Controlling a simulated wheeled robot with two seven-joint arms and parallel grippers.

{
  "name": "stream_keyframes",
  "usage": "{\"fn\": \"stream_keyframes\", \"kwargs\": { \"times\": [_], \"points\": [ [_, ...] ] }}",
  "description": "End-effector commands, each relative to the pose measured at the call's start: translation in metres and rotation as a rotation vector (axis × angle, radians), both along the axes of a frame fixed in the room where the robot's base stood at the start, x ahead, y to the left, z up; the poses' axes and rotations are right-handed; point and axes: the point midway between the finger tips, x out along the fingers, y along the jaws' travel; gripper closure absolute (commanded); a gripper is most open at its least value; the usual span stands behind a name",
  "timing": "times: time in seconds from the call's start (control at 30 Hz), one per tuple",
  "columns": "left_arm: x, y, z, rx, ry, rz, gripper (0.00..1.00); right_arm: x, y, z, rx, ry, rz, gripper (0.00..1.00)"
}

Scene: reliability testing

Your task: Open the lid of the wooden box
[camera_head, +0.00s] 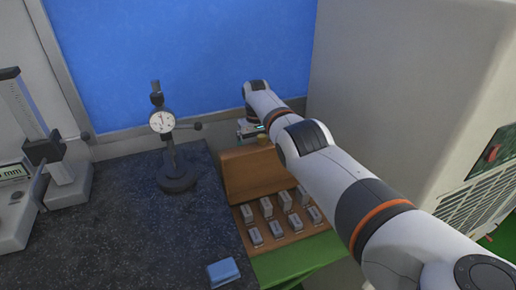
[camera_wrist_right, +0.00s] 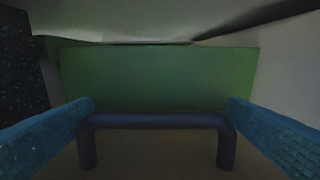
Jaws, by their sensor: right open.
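The wooden box (camera_head: 238,194) stands right of the black stone plate in the head view. Its orange-brown lid (camera_head: 252,172) is raised at the back, and several small grey metal blocks (camera_head: 267,208) show in rows inside. My right arm reaches over the box from the right. My right gripper (camera_head: 250,129) is just behind and above the lid's top edge, partly hidden by the wrist; I cannot tell if it touches. In the right wrist view its blue fingers (camera_wrist_right: 160,132) are wide apart. A dark U-shaped bar (camera_wrist_right: 160,121) shows between them. My left gripper is out of view.
A dial gauge on a stand (camera_head: 166,130) and a blue block (camera_head: 223,272) rest on the black plate (camera_head: 130,235). A measuring instrument (camera_head: 45,155) stands at the left. A large pale cabinet (camera_head: 410,80) is close on the right. A green surface (camera_wrist_right: 155,75) lies ahead of the fingers.

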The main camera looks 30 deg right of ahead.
Motion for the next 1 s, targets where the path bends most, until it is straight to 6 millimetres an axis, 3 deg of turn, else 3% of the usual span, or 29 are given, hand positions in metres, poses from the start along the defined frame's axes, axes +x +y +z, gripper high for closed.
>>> {"fn": "stream_keyframes", "kwargs": {
  "times": [0.1,0.53,0.73,1.0],
  "points": [
    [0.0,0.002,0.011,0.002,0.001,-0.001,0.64,0.001,-0.001,0.024,-0.001,-0.005,0.0,0.04],
    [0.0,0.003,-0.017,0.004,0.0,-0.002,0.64,0.005,-0.002,0.102,0.0,-0.004,-0.002,0.04],
    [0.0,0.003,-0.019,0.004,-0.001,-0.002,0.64,0.004,-0.003,0.113,0.0,-0.001,-0.003,0.04],
    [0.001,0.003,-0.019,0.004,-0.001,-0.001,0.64,0.004,-0.003,0.114,-0.001,-0.001,-0.002,0.04]
  ]
}}
